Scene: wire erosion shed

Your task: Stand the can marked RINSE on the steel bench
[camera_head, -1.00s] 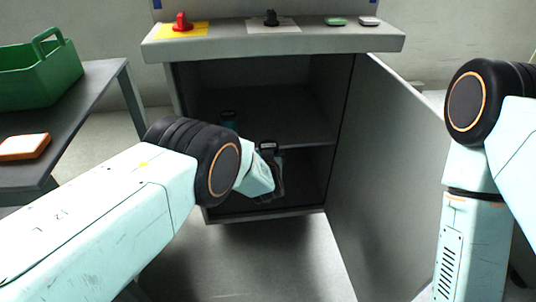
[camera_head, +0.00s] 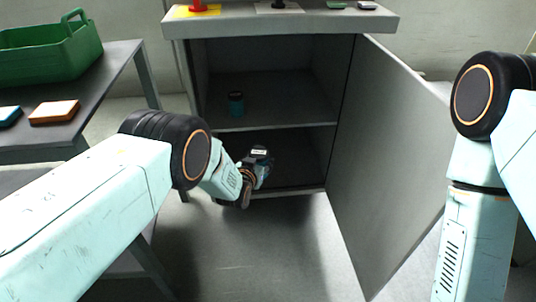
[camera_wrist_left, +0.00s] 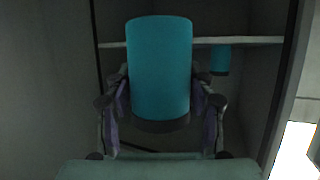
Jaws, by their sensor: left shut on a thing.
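My left gripper (camera_head: 258,172) is shut on a teal can with a dark lid (camera_head: 259,152). The lid carries a white label, too small to read. The gripper and can are at the front of the cabinet's lower compartment, below the middle shelf. In the left wrist view the held can (camera_wrist_left: 160,68) stands between the two fingers. A second teal can (camera_head: 236,104) with a dark lid stands on the middle shelf; it also shows in the left wrist view (camera_wrist_left: 220,60). A grey metal bench (camera_head: 112,80) is at the left. My right gripper is out of view.
The open cabinet (camera_head: 185,48) has its door (camera_head: 385,150) swung out to the right. A green crate (camera_head: 50,52), an orange block (camera_head: 54,112) and a blue block (camera_head: 9,116) lie on the bench. Its top is bare right of the crate and blocks.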

